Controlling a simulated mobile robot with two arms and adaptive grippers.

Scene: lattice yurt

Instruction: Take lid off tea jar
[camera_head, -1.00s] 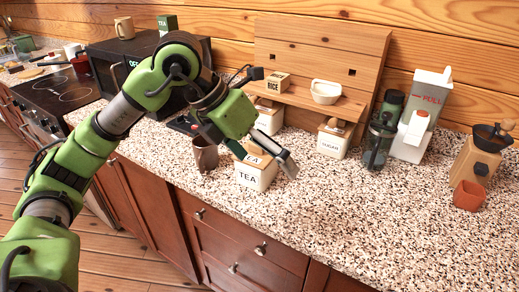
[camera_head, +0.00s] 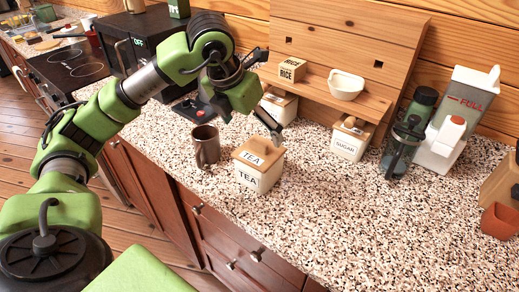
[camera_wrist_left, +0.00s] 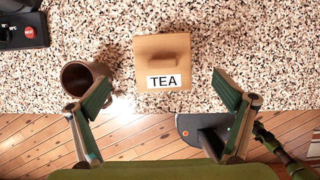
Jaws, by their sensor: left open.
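The tea jar (camera_head: 258,178) is a white square canister marked TEA, standing on the speckled counter. Its wooden lid (camera_head: 270,154), also labelled TEA, sits on top of it. In the left wrist view the lid (camera_wrist_left: 150,48) shows from above with a raised wooden handle bar, hiding the jar body. My left gripper (camera_head: 250,121) is open and empty above and behind the lid, apart from it. In the left wrist view its two fingers (camera_wrist_left: 165,98) are spread wide, with the lid ahead of the gap between them. My right gripper is in neither view.
A brown mug (camera_head: 206,146) stands close left of the jar. A sugar jar (camera_head: 347,142) and another canister (camera_head: 279,104) stand behind, beneath a wooden shelf (camera_head: 368,103). The counter right and front of the jar is clear.

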